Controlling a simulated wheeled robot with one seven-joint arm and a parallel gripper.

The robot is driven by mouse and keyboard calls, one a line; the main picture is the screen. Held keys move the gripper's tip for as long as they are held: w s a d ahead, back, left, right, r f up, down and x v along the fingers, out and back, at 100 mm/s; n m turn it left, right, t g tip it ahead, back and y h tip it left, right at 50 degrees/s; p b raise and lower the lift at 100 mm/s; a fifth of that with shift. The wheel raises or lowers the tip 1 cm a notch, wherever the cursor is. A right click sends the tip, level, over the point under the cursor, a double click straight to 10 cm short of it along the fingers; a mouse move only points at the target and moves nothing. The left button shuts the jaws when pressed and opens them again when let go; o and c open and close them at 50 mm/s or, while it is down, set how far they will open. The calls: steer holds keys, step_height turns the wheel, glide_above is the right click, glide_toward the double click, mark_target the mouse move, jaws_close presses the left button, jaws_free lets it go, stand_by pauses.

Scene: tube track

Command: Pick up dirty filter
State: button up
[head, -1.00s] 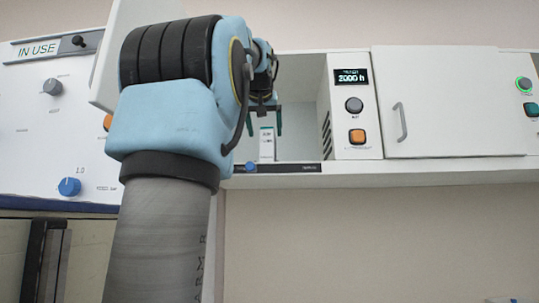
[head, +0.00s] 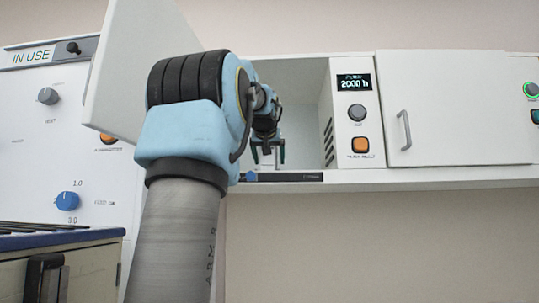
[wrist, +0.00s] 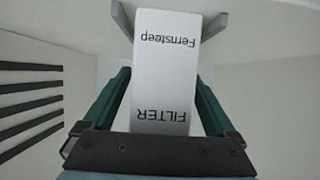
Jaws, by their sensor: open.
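The filter is a white block with "Fernsteep" and "FILTER" printed on it. In the wrist view the filter (wrist: 162,75) stands between my two dark green fingers, its print upside down. My gripper (head: 267,156) is open inside the open bay of the white cabinet, with a finger on either side of the filter. In the wrist view my gripper (wrist: 164,90) shows small gaps beside the block, at least near its upper part. In the head view the filter is mostly hidden by my gripper.
A cabinet door (head: 140,65) stands open to the left of my arm. The vented side wall (head: 328,135) bounds the bay on the right, beside a panel reading 2000 h (head: 355,82). A closed door (head: 460,105) lies farther right. A dark strip (head: 290,177) runs along the shelf edge.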

jaws_close()
stand_by(0.8)
